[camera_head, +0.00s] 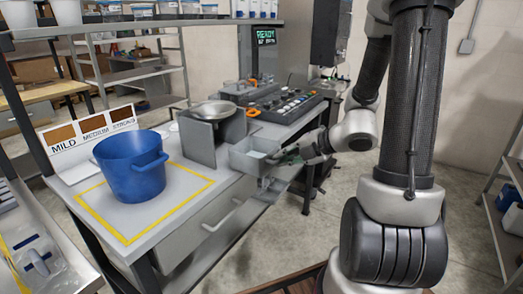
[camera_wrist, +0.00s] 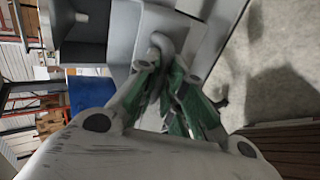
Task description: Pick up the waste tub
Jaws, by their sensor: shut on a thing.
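The waste tub (camera_head: 252,160) is a grey open box at the right edge of the workbench, with something small and whitish inside. My gripper (camera_head: 277,157) reaches it from the right, at its near right side. In the wrist view the green-padded fingers (camera_wrist: 165,68) are closed around a rounded grey handle-like part on the tub's side (camera_wrist: 122,32). The fingers hide part of this grip. I cannot tell whether the tub rests on its support or hangs slightly clear of it.
A blue pot (camera_head: 134,170) stands inside a yellow square on the bench. A grey stand with a metal bowl (camera_head: 213,110) is just left of the tub. A button panel (camera_head: 285,104) lies behind. A grey ledge (camera_head: 273,191) sticks out below the tub. Open floor lies in front.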

